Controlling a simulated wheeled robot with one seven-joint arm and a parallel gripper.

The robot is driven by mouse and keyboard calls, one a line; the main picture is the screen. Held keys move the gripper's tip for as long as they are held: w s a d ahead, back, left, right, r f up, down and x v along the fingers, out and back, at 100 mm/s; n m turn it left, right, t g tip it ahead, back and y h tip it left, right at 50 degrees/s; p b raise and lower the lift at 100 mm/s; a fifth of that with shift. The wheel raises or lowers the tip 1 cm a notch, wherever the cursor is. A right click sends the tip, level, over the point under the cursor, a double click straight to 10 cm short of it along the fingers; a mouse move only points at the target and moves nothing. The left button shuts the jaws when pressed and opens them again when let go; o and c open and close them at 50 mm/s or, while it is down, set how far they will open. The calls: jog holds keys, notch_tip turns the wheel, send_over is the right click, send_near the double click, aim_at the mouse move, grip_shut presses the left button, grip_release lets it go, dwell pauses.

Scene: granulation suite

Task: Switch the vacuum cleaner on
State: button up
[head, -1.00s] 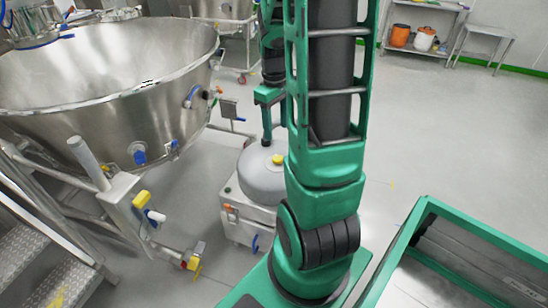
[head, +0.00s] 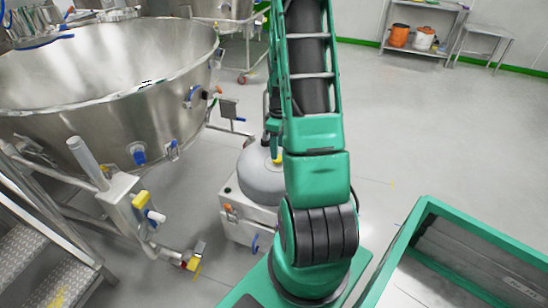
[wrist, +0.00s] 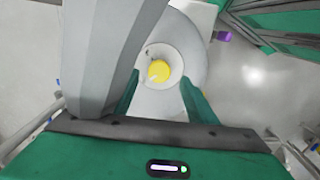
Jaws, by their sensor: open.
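The vacuum cleaner (head: 258,180) has a grey domed top on a pale box and stands on the floor, partly hidden behind my arm in the head view. A yellow knob (head: 278,158) sits on its dome; in the wrist view the round yellow knob (wrist: 159,71) shows on a pale disc with a light mark on it. My gripper (wrist: 159,80) is open and empty, its two green fingers to the left and right of the knob in that view. The height gap between fingertips and knob is hard to tell. In the head view my arm mostly hides the gripper.
A large steel bowl (head: 110,90) with pipes and valves (head: 145,205) stands left of the cleaner. Metal steps (head: 40,270) are at lower left. A shelf (head: 425,40) with orange containers is at the far right.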

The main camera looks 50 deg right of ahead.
jog(key=shift+f, duration=2.25)
